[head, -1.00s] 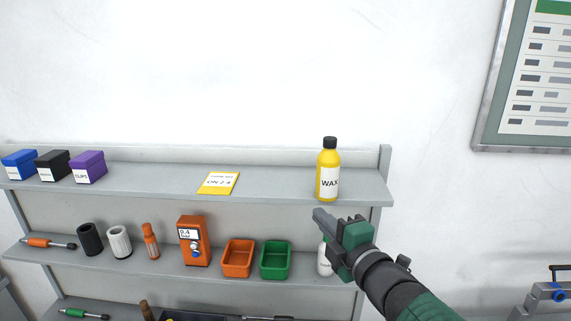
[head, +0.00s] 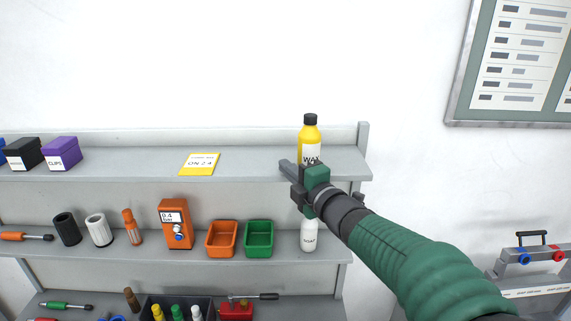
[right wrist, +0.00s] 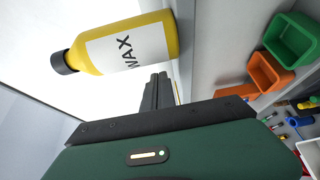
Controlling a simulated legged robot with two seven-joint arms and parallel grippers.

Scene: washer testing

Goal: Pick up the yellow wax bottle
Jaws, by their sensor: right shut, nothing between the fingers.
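The yellow wax bottle (head: 310,133) stands upright on the top shelf near its right end, with a black cap and a white WAX label. My right gripper (head: 284,164) is shut and empty, in front of the bottle and overlapping its lower part in the head view. In the right wrist view the bottle (right wrist: 120,48) lies sideways in the picture, beyond the shut fingers (right wrist: 158,88), and I see no grip on it. My left gripper is not in view.
The top shelf (head: 250,160) also holds a yellow card (head: 199,163) and dark and purple boxes (head: 61,153) at left. Below are an orange gauge box (head: 176,224), orange and green bins (head: 258,238) and a white bottle (head: 309,236). An upright (head: 362,140) ends the shelf at right.

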